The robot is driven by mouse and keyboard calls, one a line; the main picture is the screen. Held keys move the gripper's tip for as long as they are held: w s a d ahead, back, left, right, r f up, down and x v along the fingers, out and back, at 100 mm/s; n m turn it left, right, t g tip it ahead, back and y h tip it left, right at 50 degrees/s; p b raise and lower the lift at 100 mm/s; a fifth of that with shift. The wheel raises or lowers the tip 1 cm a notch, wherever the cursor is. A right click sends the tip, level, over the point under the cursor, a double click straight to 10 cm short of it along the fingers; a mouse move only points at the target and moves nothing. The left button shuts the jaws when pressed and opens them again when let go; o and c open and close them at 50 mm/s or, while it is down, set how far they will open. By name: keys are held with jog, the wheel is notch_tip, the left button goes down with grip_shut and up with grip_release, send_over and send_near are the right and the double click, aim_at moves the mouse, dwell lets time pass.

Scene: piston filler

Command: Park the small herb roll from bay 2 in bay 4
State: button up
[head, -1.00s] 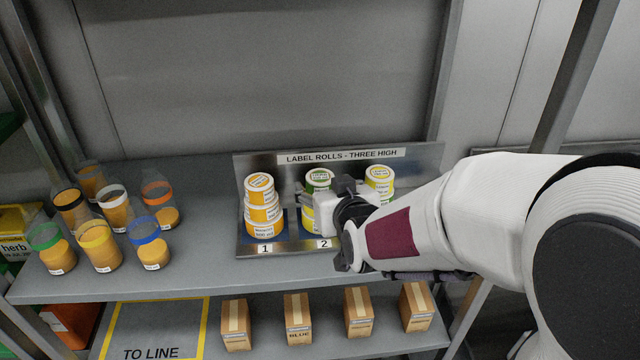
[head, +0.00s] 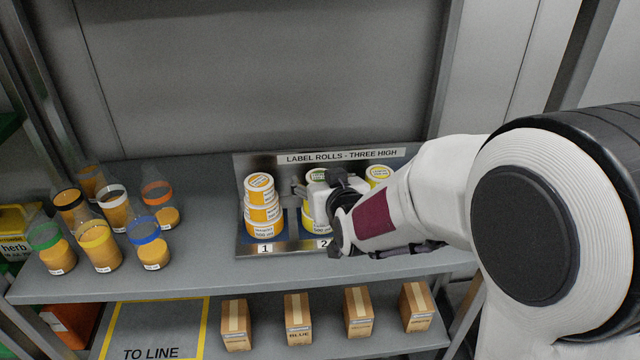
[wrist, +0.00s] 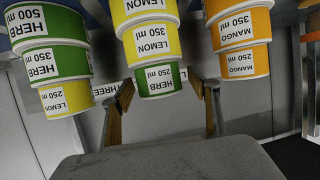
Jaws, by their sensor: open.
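The small herb roll (wrist: 160,80), white with a green band, is the top roll of the bay 2 stack, above two yellow lemon rolls (wrist: 152,42). In the head view its pale top (head: 316,174) shows partly behind my gripper (head: 318,185). In the wrist view, which sees the stacks upside down, my gripper (wrist: 164,98) is open, one finger on each side of the herb roll with gaps visible. Whether the fingers are deep enough around it is unclear. Bay 4 is hidden behind my arm in the head view.
Bay 1 holds a mango stack (head: 262,205) close by on the left. Bay 3's stack (wrist: 57,62) has two herb rolls with a small lemon roll on top. The metal rack (head: 426,156) has a raised back. Several jars (head: 100,245) stand left; cartons (head: 298,318) sit below.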

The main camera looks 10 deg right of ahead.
aim_at(320, 176)
jog(key=c, duration=1.4)
jog(key=shift+r, duration=0.15)
jog(key=shift+r, duration=4.9)
